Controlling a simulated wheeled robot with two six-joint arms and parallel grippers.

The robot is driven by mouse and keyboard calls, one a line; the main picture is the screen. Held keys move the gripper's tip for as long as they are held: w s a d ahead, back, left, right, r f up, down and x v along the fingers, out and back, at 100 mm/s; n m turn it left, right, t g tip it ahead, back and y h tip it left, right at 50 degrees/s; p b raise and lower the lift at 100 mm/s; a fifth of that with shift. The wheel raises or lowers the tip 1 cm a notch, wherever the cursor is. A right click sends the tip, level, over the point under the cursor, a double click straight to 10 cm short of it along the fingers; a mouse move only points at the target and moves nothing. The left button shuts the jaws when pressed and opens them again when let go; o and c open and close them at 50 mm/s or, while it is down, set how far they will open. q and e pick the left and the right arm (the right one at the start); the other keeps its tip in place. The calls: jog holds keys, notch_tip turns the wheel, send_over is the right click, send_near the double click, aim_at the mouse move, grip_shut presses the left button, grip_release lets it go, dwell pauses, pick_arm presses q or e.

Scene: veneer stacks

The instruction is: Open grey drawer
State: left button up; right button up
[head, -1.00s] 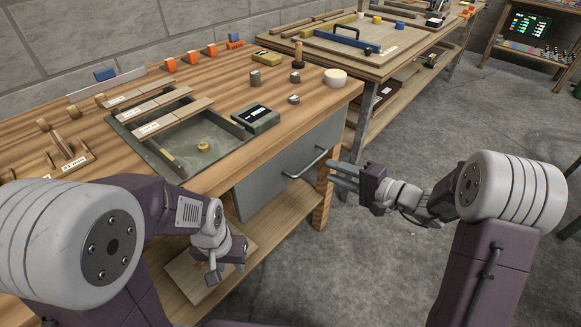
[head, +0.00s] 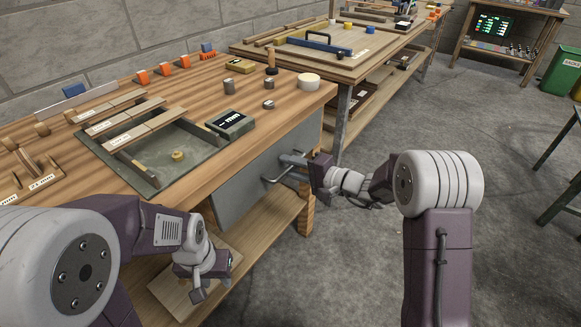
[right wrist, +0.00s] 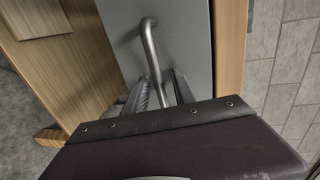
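The grey drawer (head: 238,188) is under the right end of the wooden bench; its front looks flush with the bench, so it appears closed. Its bar handle (head: 268,181) stands out from the front and also shows in the right wrist view (right wrist: 151,48). My right gripper (head: 291,166) is at the handle. In the right wrist view its fingers (right wrist: 160,92) are apart, with the handle bar running between them; I cannot tell whether they touch it. My left gripper (head: 213,282) hangs low in front of the bench, away from the drawer; its finger gap is unclear.
The bench top (head: 240,130) holds a grey tray (head: 203,158) with veneer strips, a dark boxed device (head: 230,123) and small weights. A lower shelf (head: 262,222) runs below the drawer. A bench leg (head: 308,203) stands right of it.

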grip_shut()
dwell(1.2)
